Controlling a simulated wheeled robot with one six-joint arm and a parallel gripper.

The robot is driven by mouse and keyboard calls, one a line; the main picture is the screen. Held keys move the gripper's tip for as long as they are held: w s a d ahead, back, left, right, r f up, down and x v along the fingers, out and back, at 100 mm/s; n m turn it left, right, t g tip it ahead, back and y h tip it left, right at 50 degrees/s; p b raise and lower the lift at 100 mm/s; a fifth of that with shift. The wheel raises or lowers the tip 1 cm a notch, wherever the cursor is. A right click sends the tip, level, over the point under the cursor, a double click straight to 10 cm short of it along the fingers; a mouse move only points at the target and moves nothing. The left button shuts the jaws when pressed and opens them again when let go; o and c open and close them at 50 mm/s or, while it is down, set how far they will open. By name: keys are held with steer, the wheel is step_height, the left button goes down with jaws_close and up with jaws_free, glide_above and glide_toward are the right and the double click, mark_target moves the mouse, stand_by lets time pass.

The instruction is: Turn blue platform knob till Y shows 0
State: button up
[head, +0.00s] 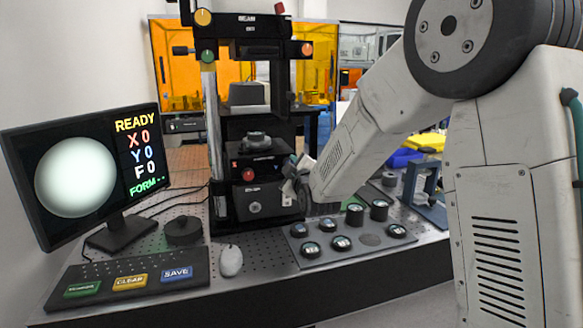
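The monitor (88,168) at the left shows "READY", X 0, Y 0, F 0 and "FORM --" beside a plain pale disc. The black interferometer (262,120) stands upright behind the bench front. Its platform (254,148) carries a small dark round part (257,140). A red knob (248,174) sits on the front below it. I see no blue knob; the platform's right side is partly hidden by my gripper. My gripper (291,188) is at that right side, very small in view, and I cannot tell whether it touches or holds anything.
Yellow (203,17), green (207,56) and orange (307,48) knobs are higher on the instrument. A tray (350,258) of several round samples lies at the front right. A keyboard (125,285), mouse (231,260) and black puck (183,230) are at the left.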

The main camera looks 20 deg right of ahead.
steer(key=shift+n, duration=0.5)
steer(key=o, duration=1)
steer(key=shift+c, duration=0.2)
steer(key=s, duration=0.8)
steer(key=shift+w, duration=0.1)
stand_by(0.9)
